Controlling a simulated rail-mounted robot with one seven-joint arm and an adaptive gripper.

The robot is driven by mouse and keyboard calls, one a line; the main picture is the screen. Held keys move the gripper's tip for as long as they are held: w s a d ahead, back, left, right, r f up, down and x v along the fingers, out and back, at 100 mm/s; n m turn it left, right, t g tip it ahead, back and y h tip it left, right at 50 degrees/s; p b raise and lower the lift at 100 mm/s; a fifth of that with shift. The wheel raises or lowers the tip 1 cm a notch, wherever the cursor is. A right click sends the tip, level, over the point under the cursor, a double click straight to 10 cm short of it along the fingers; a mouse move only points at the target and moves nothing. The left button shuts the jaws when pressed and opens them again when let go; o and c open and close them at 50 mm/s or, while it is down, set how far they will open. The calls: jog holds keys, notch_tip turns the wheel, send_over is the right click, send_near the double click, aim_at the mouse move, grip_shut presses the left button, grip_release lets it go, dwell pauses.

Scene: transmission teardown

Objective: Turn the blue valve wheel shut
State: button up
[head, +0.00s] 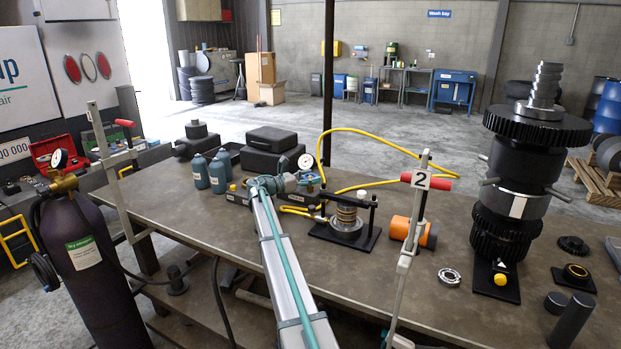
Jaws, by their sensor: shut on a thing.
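The blue valve wheel (313,179) is small and partly hidden at the end of my arm, on the workbench below a round pressure gauge (306,161). My gripper (305,182) reaches it from the left and is shut on it. The fingers are too small to make out clearly. How far the wheel is turned cannot be told. A yellow hose (372,134) loops up and to the right from beside the wheel.
The workbench (213,229) holds teal bottles (218,176) and black cases at the left. A dark gas cylinder (95,270) stands front left.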

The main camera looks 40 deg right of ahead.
dwell(0.3)
jog(key=o, duration=1.1)
jog(key=shift+o, duration=0.2)
jog(key=w+a, duration=0.2)
jog(key=a, duration=0.9)
jog(key=shift+a, duration=0.4)
